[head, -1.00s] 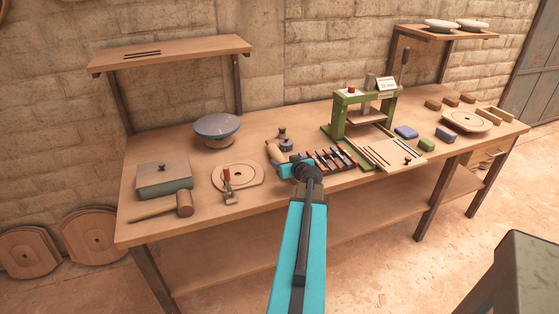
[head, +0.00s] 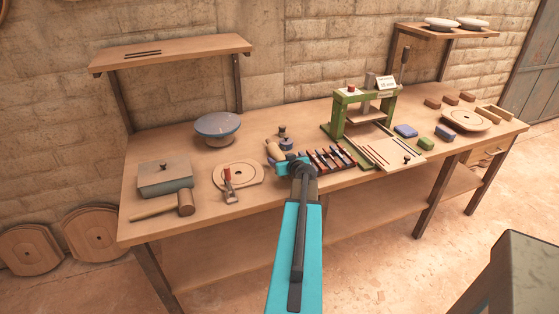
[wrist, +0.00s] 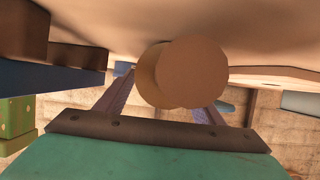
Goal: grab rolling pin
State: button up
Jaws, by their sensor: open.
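The rolling pin (head: 273,151) is a plain light-wood cylinder on the workbench, left of a rack of small colored pieces. My gripper (head: 283,165) is low over the bench at the near end of the pin, and my arm hides part of it. In the wrist view the round end of the pin (wrist: 192,74) fills the space between the two fingers of my gripper (wrist: 162,100). The fingers are apart, one on each side of the pin. I cannot tell whether either finger touches it.
The rack of colored pieces (head: 330,158) is close on the right. A dark knobbed object (head: 284,139) stands just behind the pin. A round wooden plate (head: 247,174) with a red-handled clamp is to the left. A green press (head: 342,115) stands further right. The bench's front edge is near.

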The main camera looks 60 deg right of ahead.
aim_at(281, 157)
jog(key=shift+c, duration=0.3)
jog(key=c, duration=1.4)
jog(key=shift+o, duration=0.2)
jog(key=shift+r, duration=0.15)
jog(key=shift+r+b, duration=0.75)
jog(key=shift+r, duration=4.15)
